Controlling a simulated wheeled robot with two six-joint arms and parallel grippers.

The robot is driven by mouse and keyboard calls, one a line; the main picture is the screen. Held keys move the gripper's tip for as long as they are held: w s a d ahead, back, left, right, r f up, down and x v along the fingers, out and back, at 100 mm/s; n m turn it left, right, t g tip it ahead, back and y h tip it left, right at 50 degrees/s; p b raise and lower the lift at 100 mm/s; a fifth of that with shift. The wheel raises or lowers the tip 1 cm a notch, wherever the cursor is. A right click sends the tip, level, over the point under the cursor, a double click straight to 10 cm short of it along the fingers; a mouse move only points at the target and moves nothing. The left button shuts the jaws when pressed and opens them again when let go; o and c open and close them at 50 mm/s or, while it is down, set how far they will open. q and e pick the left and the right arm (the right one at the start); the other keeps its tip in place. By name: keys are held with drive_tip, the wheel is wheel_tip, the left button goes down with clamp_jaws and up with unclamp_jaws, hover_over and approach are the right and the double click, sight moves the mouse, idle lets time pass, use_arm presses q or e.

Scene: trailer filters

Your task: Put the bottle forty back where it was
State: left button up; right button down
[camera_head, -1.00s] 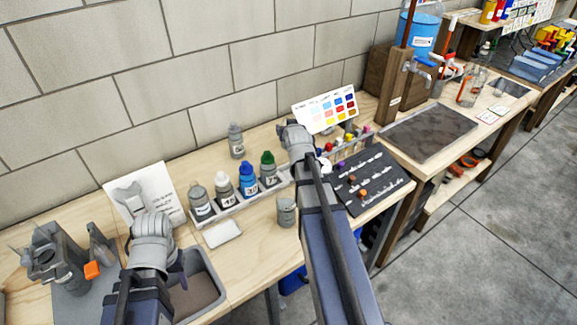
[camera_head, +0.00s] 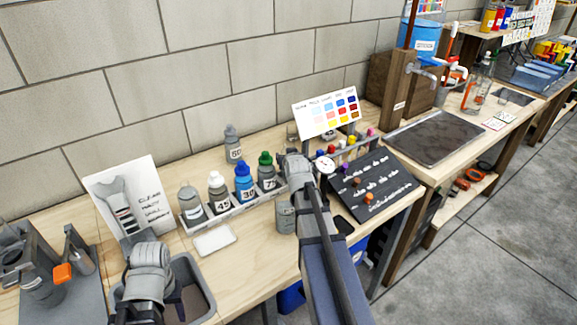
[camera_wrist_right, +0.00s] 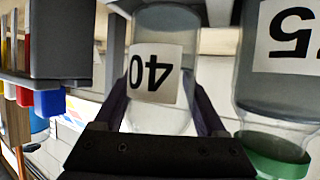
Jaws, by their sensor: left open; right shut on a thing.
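The bottle forty (camera_wrist_right: 160,70) is a clear grey bottle with a white label, upside down in the right wrist view. My right gripper (camera_wrist_right: 160,98) is shut on it, one dark finger on each side. In the head view the right wrist (camera_head: 293,165) hides most or all of that bottle. The green-capped bottle (camera_head: 267,172) stands just left of that wrist in the rack (camera_head: 235,209); it also shows close beside the held bottle in the right wrist view (camera_wrist_right: 272,158). My left gripper (camera_head: 150,308) is open over the grey tray at lower left.
Blue-capped (camera_head: 245,183), white-capped (camera_head: 219,194) and grey-capped (camera_head: 191,204) bottles fill the rack's left part. Bottle sixty (camera_head: 232,144) stands behind. A grey jar (camera_head: 286,217) and white dish (camera_head: 214,240) are in front. The dark board (camera_head: 368,185) lies right.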

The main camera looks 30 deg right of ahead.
use_arm(q)
drive_tip(key=shift+f+b, duration=0.7)
drive_tip(key=shift+f, duration=0.45)
use_arm(e)
drive_tip(key=shift+f, duration=1.15)
use_arm(q)
drive_tip(key=shift+f, duration=0.1)
use_arm(e)
drive_tip(key=shift+f, duration=0.1)
use_arm(q)
drive_tip(key=shift+f, duration=0.15)
use_arm(e)
drive_tip(key=shift+f, duration=0.15)
unclamp_jaws()
drive_tip(key=shift+r, duration=0.35)
use_arm(q)
wheel_tip(320, 180, up, 6)
drive_tip(key=s+p, duration=0.1)
drive_tip(key=p, duration=0.4)
drive_tip(key=shift+s+a+f, duration=0.15)
drive_tip(key=shift+s+a, duration=0.15)
drive_tip(key=shift+s, duration=0.1)
use_arm(e)
drive_tip(key=v, duration=1.2)
drive_tip(key=shift+f, duration=0.1)
